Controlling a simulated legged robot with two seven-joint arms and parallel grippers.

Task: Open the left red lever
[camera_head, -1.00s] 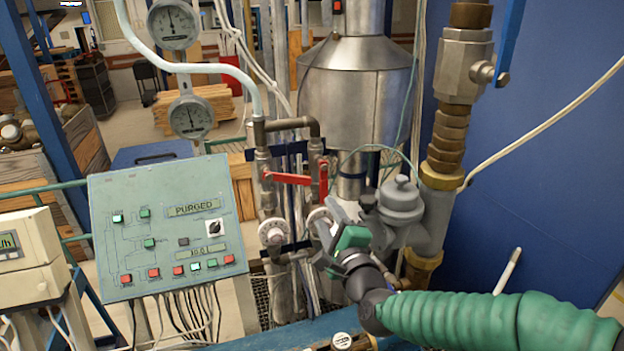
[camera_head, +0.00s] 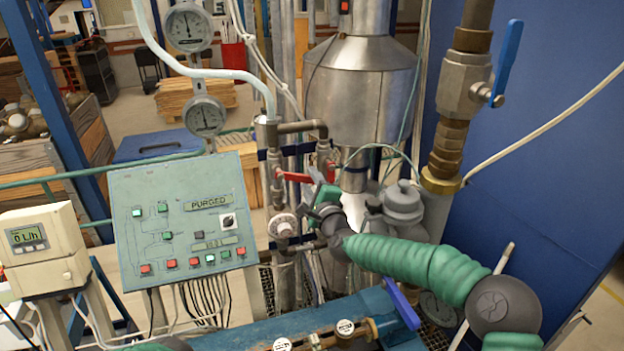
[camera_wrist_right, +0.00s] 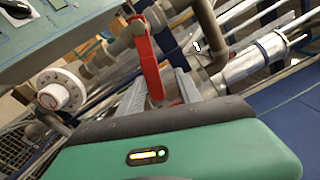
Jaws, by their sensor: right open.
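The left red lever (camera_head: 295,177) lies roughly horizontal across its pipe in the head view. Its right end meets my right gripper (camera_head: 317,185), which is raised at the levers. The right red lever is mostly hidden behind this gripper. In the right wrist view, a red lever (camera_wrist_right: 147,62) runs down between the two grey fingers of my right gripper (camera_wrist_right: 160,90). The fingers are apart, and I cannot tell whether either touches the lever. My left gripper is not in view.
A round white valve knob (camera_head: 283,225) sits below the left lever; it also shows in the wrist view (camera_wrist_right: 60,92). The control panel (camera_head: 185,220) stands to the left. A large metal vessel (camera_head: 358,90) and pipes crowd behind the gripper.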

